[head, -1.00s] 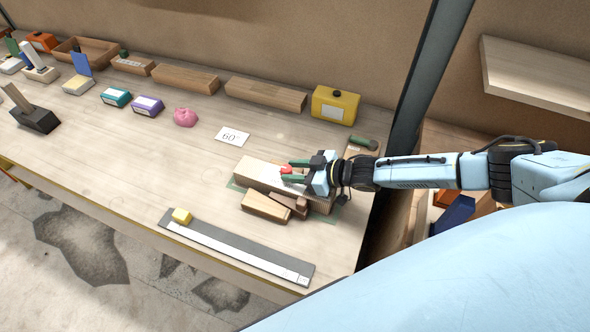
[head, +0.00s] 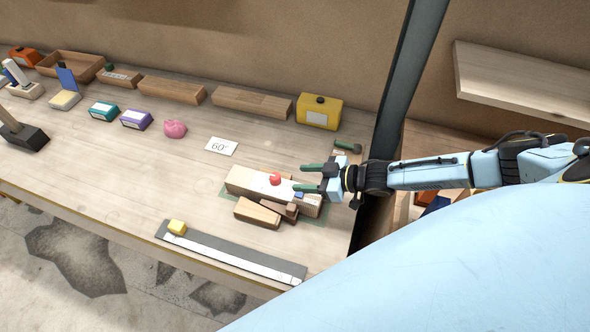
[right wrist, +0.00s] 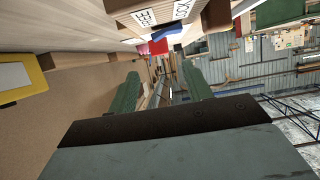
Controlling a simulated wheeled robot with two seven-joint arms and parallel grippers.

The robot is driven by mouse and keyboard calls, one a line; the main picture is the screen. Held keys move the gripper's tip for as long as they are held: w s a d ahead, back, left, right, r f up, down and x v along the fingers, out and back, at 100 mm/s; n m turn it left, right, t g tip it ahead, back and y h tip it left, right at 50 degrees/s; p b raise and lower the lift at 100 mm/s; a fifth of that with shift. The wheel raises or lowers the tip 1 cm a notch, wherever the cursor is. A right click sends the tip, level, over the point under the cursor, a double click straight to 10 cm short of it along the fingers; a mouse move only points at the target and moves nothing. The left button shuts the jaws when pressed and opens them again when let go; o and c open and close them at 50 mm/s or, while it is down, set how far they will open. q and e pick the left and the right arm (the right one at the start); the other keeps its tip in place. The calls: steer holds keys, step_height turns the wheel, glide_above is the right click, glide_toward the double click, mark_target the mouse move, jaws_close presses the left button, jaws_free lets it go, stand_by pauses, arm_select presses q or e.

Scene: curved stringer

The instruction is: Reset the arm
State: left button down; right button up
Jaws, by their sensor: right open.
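My right gripper (head: 312,178) is open and empty in the head view, its two green fingers spread apart and pointing left. It is at the right end of the bench, at the right part of a pale wooden block (head: 244,181). A small red piece (head: 275,179) sits on that block, left of the fingers and apart from them. The right wrist view shows the two green fingers (right wrist: 160,90) with a gap between them and nothing held. My left gripper is in neither view.
Wooden wedges (head: 257,213) lie in front of the block. A yellow box (head: 319,112) stands behind. A dark post (head: 411,80) rises at the right.

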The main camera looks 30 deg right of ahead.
steer(key=shift+s+d+r, duration=0.1)
steer(key=shift+s+d, duration=0.05)
steer(key=shift+s, duration=0.05)
